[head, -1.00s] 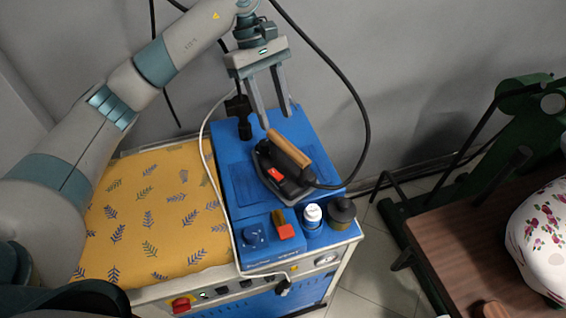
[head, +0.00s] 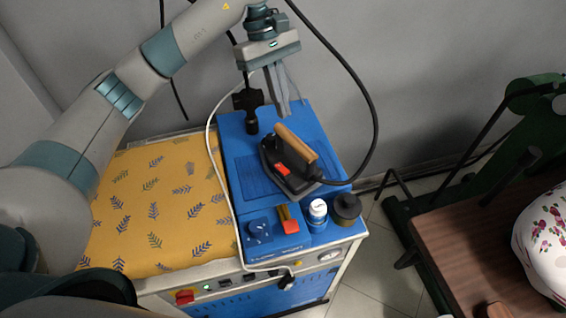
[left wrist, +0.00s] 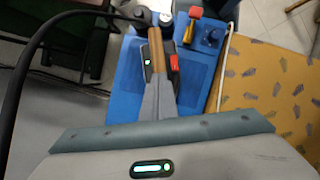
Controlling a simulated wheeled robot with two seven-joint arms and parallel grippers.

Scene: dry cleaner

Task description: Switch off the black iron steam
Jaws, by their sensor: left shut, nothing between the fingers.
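The black iron (head: 290,180) with a wooden handle (head: 297,143) rests on the blue top of the steam station (head: 245,185). A red button (head: 282,167) shows on the iron's side. In the left wrist view, the iron's handle (left wrist: 157,50) lies just beyond the fingertips, with the red button (left wrist: 170,47) beside it. My left gripper (head: 284,108) is shut and empty, pointing down above and behind the iron, apart from it in the head view. It also shows in the left wrist view (left wrist: 158,98). My right gripper is not in view.
A black cable loops from the iron up along the grey wall. An orange-red switch (head: 291,226), a blue knob (head: 260,230), a white-capped bottle (head: 318,210) and a dark jar (head: 346,207) stand at the station's front. A yellow padded board (head: 160,205) lies left; a brown table (head: 465,245) stands right.

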